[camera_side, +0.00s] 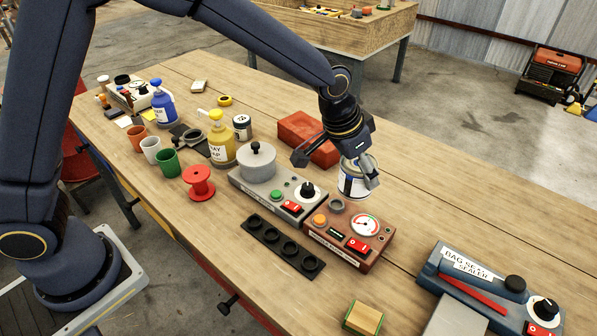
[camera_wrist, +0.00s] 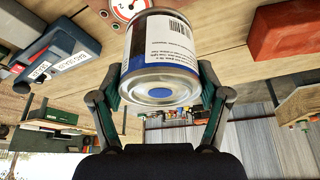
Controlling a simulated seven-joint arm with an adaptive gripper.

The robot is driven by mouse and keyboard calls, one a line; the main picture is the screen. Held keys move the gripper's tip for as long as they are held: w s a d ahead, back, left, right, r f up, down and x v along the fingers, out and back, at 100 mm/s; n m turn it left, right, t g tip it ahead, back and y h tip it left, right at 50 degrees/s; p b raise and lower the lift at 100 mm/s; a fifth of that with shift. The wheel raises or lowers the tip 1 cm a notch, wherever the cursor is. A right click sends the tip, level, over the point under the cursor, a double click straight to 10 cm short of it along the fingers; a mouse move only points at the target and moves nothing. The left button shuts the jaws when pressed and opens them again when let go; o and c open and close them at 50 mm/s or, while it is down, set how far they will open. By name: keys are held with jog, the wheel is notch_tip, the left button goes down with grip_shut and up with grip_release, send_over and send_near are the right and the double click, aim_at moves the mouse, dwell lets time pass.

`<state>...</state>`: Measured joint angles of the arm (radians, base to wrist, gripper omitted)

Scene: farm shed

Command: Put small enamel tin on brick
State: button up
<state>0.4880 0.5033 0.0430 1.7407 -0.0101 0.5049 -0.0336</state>
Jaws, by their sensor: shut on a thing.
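The small enamel tin (camera_side: 352,187), white with a blue band and a printed label, is held in my gripper (camera_side: 354,172) over the table, behind the gauge box. It looks roughly upright in the side view, where the fingers partly hide it. Whether its base touches the table I cannot tell. In the wrist view the tin (camera_wrist: 158,45) sits between both fingers of my gripper (camera_wrist: 158,88), with a round metal end marked by a blue dot. The red brick (camera_side: 298,128) lies left of and behind the tin, partly hidden by my gripper. It also shows in the wrist view (camera_wrist: 285,30).
A brown gauge box (camera_side: 345,243) and a grey box with a lidded pot (camera_side: 256,160) stand close in front. Yellow (camera_side: 221,150) and blue (camera_side: 162,105) pump bottles stand left. A bag sealer (camera_side: 470,275) is at front right. The table right of the tin is clear.

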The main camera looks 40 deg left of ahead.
jog(key=shift+s+a+r, duration=0.1)
jog(key=shift+s+r, duration=0.05)
jog(key=shift+s, duration=0.2)
jog(key=shift+s+a+n, duration=0.2)
jog(key=shift+a+n, duration=0.1)
jog(key=shift+n, duration=0.1)
jog(key=w+a+r+n+y, duration=0.1)
jog(key=a+r+n+y, duration=0.2)
jog(key=a, duration=0.9)
jog(key=w+a+r+n, duration=0.2)
jog(key=a+r+n, duration=0.25)
jog(key=a, duration=0.75)
send_over(306, 134)
notch_tip(306, 134, down, 10)
jog(key=shift+f, duration=0.2)
jog(key=shift+w+f, duration=0.1)
jog(key=shift+f, duration=1.5)
jog(key=shift+f, duration=0.15)
jog(key=o, duration=1.4)
